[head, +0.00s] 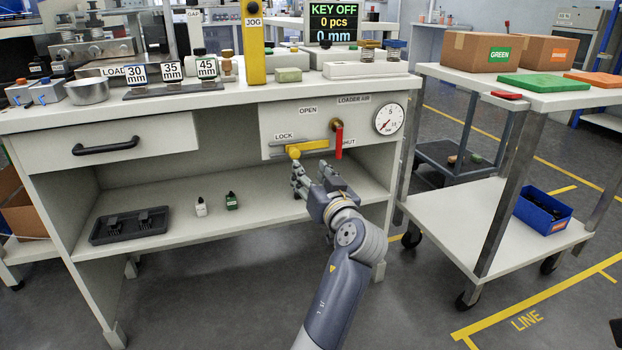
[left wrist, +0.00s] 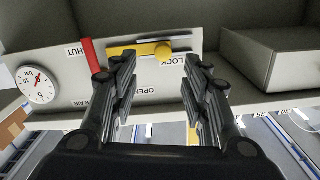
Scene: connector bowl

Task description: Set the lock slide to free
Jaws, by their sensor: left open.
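The lock slide (head: 308,147) is a yellow bar with a round yellow knob (head: 293,152) at its left end. It lies in a track on the panel below the LOCK label (head: 284,136). No FREE label is readable. In the upside-down left wrist view, the slide (left wrist: 138,49) and its knob (left wrist: 164,53) show beyond the fingers, near the LOCK label. My left gripper (head: 311,169) is open and empty, just below and in front of the slide; it also shows in the left wrist view (left wrist: 160,72). No contact shows. My right gripper is out of view.
A red lever (head: 338,138) hangs just right of the slide, beside the SHUT label. A pressure gauge (head: 389,119) is farther right. A drawer (head: 118,146) is at the left, and an open shelf (head: 170,208) runs below. A trolley (head: 465,220) stands right.

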